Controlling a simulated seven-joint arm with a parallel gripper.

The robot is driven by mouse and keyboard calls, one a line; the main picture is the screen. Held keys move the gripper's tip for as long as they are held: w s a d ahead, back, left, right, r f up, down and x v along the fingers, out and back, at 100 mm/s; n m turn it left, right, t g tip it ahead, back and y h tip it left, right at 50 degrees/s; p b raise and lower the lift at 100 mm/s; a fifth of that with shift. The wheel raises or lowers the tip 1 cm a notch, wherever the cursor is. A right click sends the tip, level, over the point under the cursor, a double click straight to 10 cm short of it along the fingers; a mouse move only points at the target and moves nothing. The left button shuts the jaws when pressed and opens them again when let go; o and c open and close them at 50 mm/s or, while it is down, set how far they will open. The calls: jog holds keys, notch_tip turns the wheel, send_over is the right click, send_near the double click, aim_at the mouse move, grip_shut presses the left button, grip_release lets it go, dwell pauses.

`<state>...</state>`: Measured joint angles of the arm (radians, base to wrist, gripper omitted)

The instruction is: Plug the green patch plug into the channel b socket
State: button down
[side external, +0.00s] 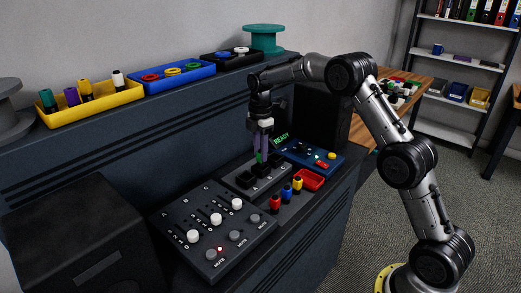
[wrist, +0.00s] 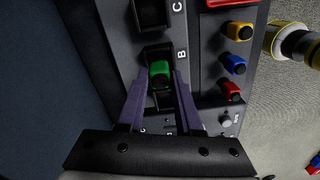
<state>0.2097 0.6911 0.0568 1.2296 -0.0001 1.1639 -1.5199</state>
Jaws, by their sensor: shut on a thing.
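My gripper (side external: 260,156) points down over the socket block and is shut on the green patch plug (wrist: 160,70). The plug shows between the purple fingers in the wrist view, and as a small green patch in the side view (side external: 258,157). In the wrist view it lies over the near part of the channel B socket (wrist: 152,49), beside the letter B. I cannot tell how deep the plug sits. The C socket (wrist: 151,13) is open and empty, farther up the same block. The socket nearest my gripper's body is partly hidden by the plug and fingers.
Red (side external: 275,203), blue (side external: 287,191) and yellow (side external: 297,183) plugs stand in a row beside the sockets. A red tray (side external: 310,181) and a blue panel (side external: 300,153) lie beyond. A slider mixer (side external: 214,225) is in front. A green READY display (side external: 280,139) stands behind.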

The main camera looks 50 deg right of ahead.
jog(key=shift+f, duration=1.3)
grip_release()
dwell(0.6)
jog(key=shift+r, duration=0.1)
jog(key=shift+r, duration=3.45)
